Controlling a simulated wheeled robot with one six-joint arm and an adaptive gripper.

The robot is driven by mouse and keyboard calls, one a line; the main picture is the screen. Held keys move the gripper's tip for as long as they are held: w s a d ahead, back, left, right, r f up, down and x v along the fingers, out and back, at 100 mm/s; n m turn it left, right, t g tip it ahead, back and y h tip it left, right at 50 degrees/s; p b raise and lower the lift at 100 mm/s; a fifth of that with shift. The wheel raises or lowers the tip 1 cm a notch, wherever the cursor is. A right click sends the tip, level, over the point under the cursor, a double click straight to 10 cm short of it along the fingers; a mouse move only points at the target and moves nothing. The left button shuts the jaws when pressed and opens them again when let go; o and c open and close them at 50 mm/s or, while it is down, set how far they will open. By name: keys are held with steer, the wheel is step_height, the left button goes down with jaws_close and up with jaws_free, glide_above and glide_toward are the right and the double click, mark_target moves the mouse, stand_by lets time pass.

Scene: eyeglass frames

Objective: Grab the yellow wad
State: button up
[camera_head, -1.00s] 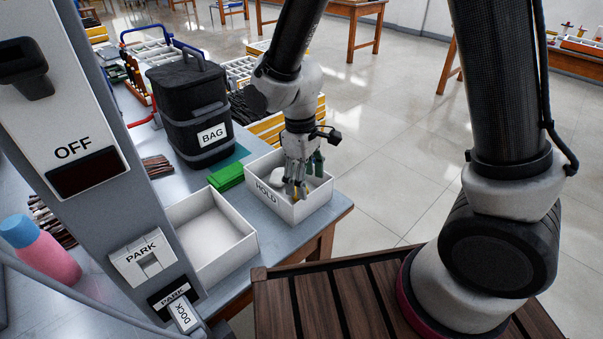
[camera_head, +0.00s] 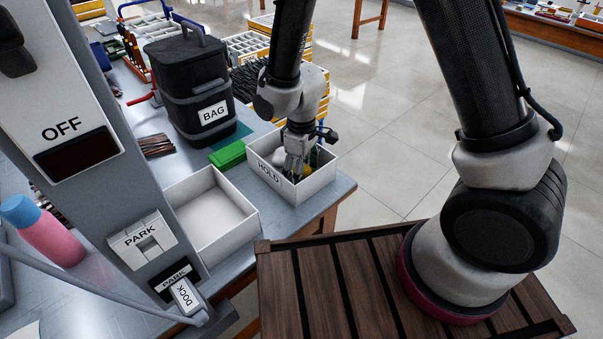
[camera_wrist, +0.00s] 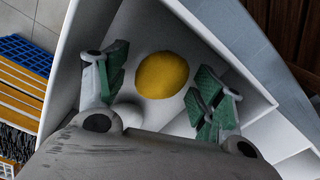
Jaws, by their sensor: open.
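The yellow wad (camera_wrist: 162,75) lies in the white HOLD box (camera_head: 316,184) and shows as a smooth yellow oval in the wrist view. My gripper (camera_wrist: 158,88) is open, with a green-padded finger on each side of the wad. The right finger's pads are close to it; I cannot tell whether they touch. A white rounded thing (camera_wrist: 126,115) lies beside the wad, partly covered by the gripper.
An empty white box (camera_head: 215,212) stands next to the HOLD box. A green block (camera_head: 228,154) and the black BAG (camera_head: 190,90) are behind. The HOLD box walls closely surround my fingers. A grey post with OFF and PARK labels stands at left.

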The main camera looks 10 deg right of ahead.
steer(key=c, duration=0.8)
steer(key=shift+c, duration=0.2)
step_height(320, 180, up, 10)
steer(key=shift+r, duration=0.1)
